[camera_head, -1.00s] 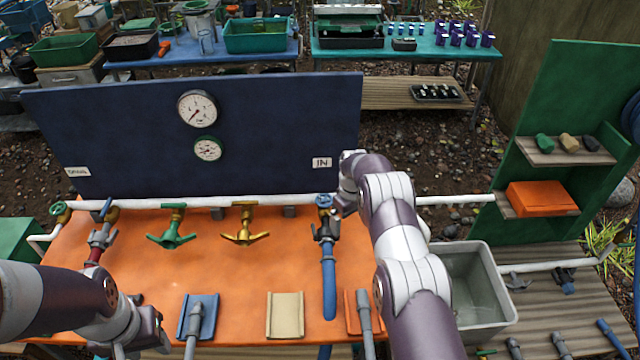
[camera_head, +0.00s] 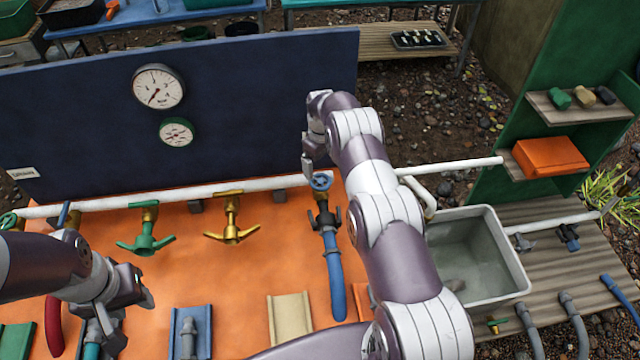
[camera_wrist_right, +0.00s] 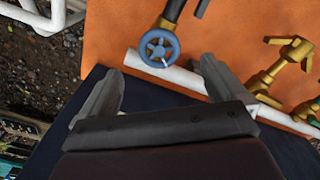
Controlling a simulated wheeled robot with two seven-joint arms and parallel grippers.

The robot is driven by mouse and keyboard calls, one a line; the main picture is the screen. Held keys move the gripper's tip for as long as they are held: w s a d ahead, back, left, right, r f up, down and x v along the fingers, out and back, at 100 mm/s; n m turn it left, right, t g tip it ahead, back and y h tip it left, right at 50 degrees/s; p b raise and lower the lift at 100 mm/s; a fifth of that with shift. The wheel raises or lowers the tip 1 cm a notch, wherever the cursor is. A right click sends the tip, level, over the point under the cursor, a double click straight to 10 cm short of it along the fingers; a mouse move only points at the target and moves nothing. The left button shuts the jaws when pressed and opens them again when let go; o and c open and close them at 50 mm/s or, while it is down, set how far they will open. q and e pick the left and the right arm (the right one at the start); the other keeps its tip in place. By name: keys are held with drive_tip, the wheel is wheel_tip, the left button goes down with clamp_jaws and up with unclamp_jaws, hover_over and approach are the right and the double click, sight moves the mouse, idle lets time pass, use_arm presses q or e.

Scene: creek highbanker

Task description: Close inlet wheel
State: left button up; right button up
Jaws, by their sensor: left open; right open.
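The blue inlet wheel (camera_head: 320,181) sits at the right end of the white pipe, above a black-handled valve with a blue hose. In the right wrist view the wheel (camera_wrist_right: 158,47) lies ahead of the gap between the fingers, and neither finger visibly touches it. My right gripper (camera_head: 309,162) is open and empty, just above and slightly left of the wheel, and partly hidden by its own arm. Its two spread fingers show in the wrist view (camera_wrist_right: 158,88). My left gripper (camera_head: 134,318) is open and empty over the board's left front.
A green tap (camera_head: 146,240) and a yellow tap (camera_head: 232,232) hang from the white pipe (camera_head: 270,184). A dark blue panel (camera_head: 250,95) with two gauges stands behind it. A grey tub (camera_head: 500,250) is at the right. My right arm covers part of the orange board (camera_head: 250,270).

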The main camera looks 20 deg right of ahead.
sight(321, 180)
drive_tip(key=f+b, duration=0.1)
drive_tip(key=f, duration=0.1)
drive_tip(key=w+f+b, duration=0.1)
drive_tip(key=f, duration=0.1)
drive_tip(key=f+b, duration=0.1)
drive_tip(key=f, duration=0.2)
drive_tip(key=shift+w, duration=0.15)
drive_tip(key=shift+f, duration=0.3)
drive_tip(key=shift+s, duration=0.35)
use_arm(q)
drive_tip(key=f, duration=0.3)
drive_tip(key=w+f, duration=0.1)
drive_tip(key=f, duration=0.1)
drive_tip(key=shift+f, duration=0.3)
use_arm(e)
drive_tip(key=shift+w, duration=0.1)
drive_tip(key=shift+f, duration=0.1)
drive_tip(key=c, duration=1)
drive_tip(key=shift+c, duration=0.2)
use_arm(q)
drive_tip(key=shift+f, duration=0.1)
